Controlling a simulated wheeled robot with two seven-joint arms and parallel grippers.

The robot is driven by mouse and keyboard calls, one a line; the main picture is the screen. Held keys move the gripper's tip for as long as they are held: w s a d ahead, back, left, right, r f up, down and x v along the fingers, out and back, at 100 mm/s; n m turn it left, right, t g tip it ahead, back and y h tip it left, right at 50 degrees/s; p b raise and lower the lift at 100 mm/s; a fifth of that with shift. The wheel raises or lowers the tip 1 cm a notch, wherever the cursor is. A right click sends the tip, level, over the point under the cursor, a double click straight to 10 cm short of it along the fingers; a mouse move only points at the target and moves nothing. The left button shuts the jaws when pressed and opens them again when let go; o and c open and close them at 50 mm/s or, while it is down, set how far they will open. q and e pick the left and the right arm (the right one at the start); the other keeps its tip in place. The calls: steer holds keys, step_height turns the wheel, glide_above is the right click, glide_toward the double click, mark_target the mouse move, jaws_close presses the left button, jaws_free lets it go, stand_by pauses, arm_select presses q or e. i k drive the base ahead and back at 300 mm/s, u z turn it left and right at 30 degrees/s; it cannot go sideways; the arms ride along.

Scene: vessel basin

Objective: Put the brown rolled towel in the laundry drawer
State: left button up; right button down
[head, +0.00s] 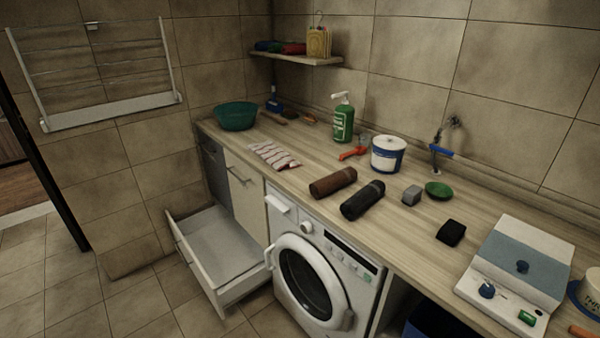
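The brown rolled towel (333,183) lies on the wooden countertop above the washing machine. A black rolled towel (363,200) lies beside it, to the right and nearer the front edge. An open white drawer (262,267) is pulled out low, left of the washing machine; its visible floor looks empty. Neither of my grippers is in view.
The washing machine (318,284) stands under the counter with its round door shut. Floor before the drawer is clear.

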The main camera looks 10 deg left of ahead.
mark_target(219, 266)
steer(key=u, duration=0.15)
steer(key=i, duration=1)
steer(key=z, duration=0.35)
